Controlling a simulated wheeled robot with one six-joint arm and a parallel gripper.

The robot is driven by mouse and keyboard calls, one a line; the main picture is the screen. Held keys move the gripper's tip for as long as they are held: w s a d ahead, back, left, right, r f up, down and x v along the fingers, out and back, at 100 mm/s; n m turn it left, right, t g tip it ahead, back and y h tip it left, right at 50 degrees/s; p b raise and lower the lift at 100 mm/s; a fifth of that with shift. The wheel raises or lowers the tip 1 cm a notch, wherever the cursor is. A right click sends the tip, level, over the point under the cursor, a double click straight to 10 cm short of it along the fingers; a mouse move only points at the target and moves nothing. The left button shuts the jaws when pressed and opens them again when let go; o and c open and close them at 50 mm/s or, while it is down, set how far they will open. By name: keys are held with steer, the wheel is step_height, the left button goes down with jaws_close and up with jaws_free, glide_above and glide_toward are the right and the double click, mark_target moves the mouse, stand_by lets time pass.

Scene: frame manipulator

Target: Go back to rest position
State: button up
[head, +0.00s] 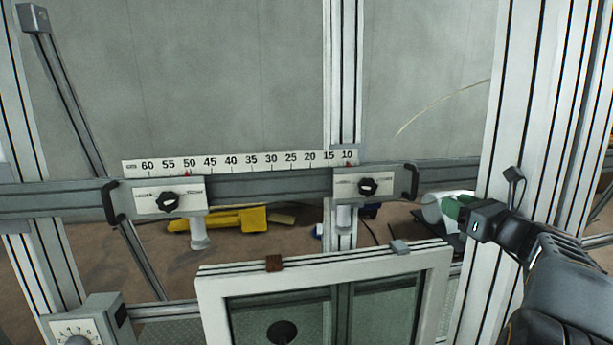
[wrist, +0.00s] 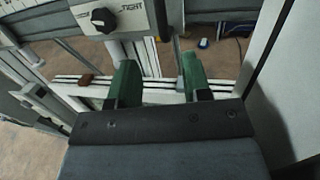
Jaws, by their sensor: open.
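My gripper (head: 452,207) is at the right in the head view, in front of the thick right upright post. Its green fingers also show in the wrist view (wrist: 158,82), spread apart with nothing between them. In the wrist view the fingers lie over the top edge of the white window frame (wrist: 150,97), and a clamp plate with a black knob (wrist: 103,20) is above them. In the head view the white window frame (head: 323,266) stands upright at lower middle, with a brown block (head: 274,263) and a grey block (head: 399,246) on its top edge.
A grey rail (head: 270,188) with a ruler (head: 240,162) crosses the view. It carries a left clamp (head: 168,200) and a right clamp (head: 367,187) with black knobs. The right post (head: 520,130) stands close to my arm. A dial box (head: 85,325) is at lower left. Yellow tools (head: 218,220) lie behind.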

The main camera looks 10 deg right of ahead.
steer(key=s+a+f+n+g+y, duration=0.1)
steer(key=s+a+f+n+g, duration=0.15)
steer(key=a+f+n, duration=0.35)
steer(key=s+a+f+n+g, duration=0.1)
steer(key=a+f+n+g, duration=0.1)
steer(key=a+n+g, duration=0.45)
steer(key=s+a+f+n+g+y, duration=0.1)
steer(key=a+f+n, duration=0.3)
steer(key=a, duration=0.4)
steer(key=s+a+f+n+g+h, duration=0.1)
steer(key=s+a+f+n+h, duration=0.1)
steer(key=n, duration=0.6)
steer(key=s+a+f+n+g+h, duration=0.2)
steer(key=s+f+n+h, duration=0.2)
steer(key=s+f+n, duration=0.2)
steer(key=s+n, duration=0.2)
steer(key=n, duration=0.1)
steer(key=shift+s+a, duration=0.25)
steer(key=shift+s, duration=0.15)
